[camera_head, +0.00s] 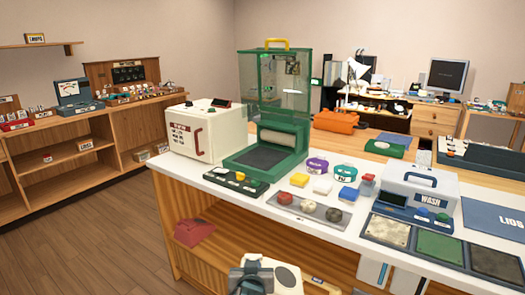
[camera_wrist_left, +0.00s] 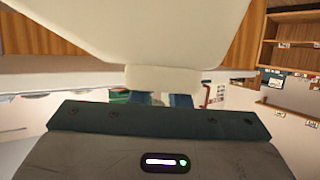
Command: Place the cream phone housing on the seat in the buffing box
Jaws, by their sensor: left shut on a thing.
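The cream phone housing (camera_head: 285,280) is at the bottom of the head view, in front of the counter and below its top. It also fills the upper part of the left wrist view (camera_wrist_left: 150,30). My left gripper (camera_head: 254,272) is shut on it; the fingers are mostly hidden by the housing in the wrist view. The buffing box (camera_head: 243,100) is green with clear walls, a pale roller and a yellow top handle. It stands on the counter, farther off. Its front is open over a dark floor; I cannot make out the seat clearly. My right gripper is not in view.
A cream oven-like box (camera_head: 190,140) stands left of the buffing box. A control strip (camera_head: 233,181) lies in front of it. Colored blocks, a grey tray (camera_head: 310,207), and a white WASH unit (camera_head: 418,195) are to the right. A red housing (camera_head: 195,232) sits on the shelf below.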

